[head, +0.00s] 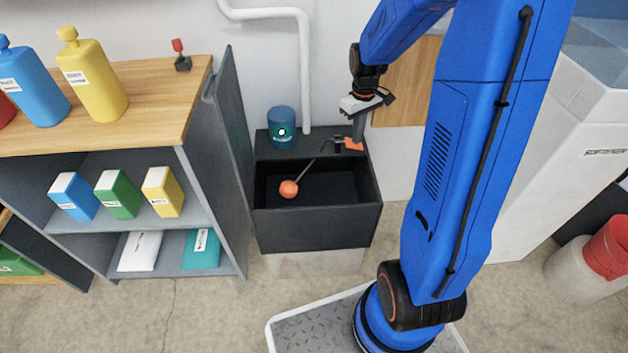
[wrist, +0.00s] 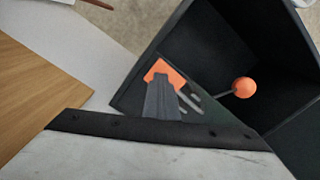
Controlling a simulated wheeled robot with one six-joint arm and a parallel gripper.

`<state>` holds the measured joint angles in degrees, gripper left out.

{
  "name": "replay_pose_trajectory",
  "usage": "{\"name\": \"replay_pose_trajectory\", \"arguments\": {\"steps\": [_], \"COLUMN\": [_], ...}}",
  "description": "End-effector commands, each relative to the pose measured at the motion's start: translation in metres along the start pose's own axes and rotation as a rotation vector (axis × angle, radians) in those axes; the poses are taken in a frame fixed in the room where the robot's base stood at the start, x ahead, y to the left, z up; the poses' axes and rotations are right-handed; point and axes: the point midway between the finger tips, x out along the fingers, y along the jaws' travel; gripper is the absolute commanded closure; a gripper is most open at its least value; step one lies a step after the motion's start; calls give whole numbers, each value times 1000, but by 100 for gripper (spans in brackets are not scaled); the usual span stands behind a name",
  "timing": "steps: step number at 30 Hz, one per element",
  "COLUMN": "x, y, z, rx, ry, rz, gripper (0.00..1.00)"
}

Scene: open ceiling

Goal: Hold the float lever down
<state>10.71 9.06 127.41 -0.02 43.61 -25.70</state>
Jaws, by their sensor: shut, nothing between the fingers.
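The float lever's orange tab (head: 355,147) sits at the back right of a black open tank (head: 315,225). A thin rod runs from a dark pivot (head: 338,144) down left to an orange float ball (head: 288,188) inside the tank. In the wrist view the orange tab (wrist: 164,72) shows beyond my fingertips, and the ball (wrist: 244,88) is to the right. My gripper (head: 358,138) points down, shut and empty, with its tips at the tab. They overlap the tab in both views; I cannot tell whether they press on it.
A blue-green canister (head: 282,128) stands on the tank's back ledge, beside a white pipe (head: 304,70). An open dark cabinet door (head: 232,130) stands close left of the tank. Shelves with bottles and boxes are at left. A white cabinet (head: 545,150) is at right.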

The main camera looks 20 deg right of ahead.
Motion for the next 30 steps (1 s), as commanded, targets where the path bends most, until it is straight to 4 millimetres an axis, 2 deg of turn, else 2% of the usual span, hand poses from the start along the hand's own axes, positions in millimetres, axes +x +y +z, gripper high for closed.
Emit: {"name": "replay_pose_trajectory", "arguments": {"steps": [21,30], "x": [-58,-67], "y": [0,0], "z": [-1,0], "rx": [0,0], "ry": [2,2], "rz": [1,1], "gripper": [100,100]}}
